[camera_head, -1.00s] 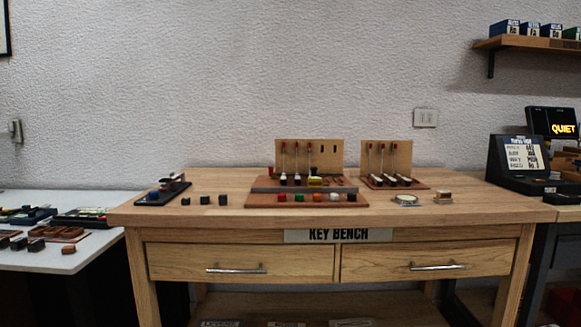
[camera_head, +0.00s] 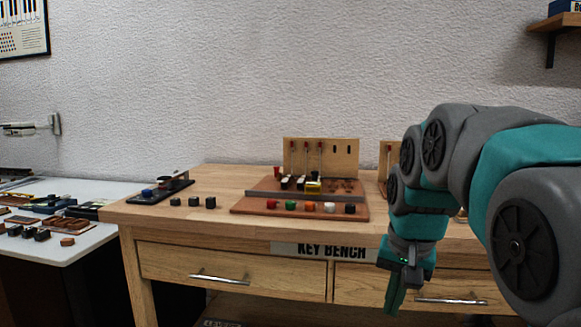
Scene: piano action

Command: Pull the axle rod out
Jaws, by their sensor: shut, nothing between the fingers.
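The larger piano action model (camera_head: 321,158) stands on the key bench, with a light wooden back board, red-tipped upright parts and a row of black and white pieces below. A yellow block (camera_head: 313,187) sits at the right end of that row. I cannot make out the axle rod at this size. My gripper (camera_head: 393,303) is shut and empty, pointing down in front of the bench's drawers, to the right of and below the model. My arm hides most of the second, smaller model (camera_head: 385,160).
The wooden bench (camera_head: 222,180) has coloured knobs on a red-brown board (camera_head: 245,208) at its front. Several black cubes (camera_head: 193,202) and a dark tray (camera_head: 160,192) lie to the left. A white table (camera_head: 85,253) with parts stands at far left.

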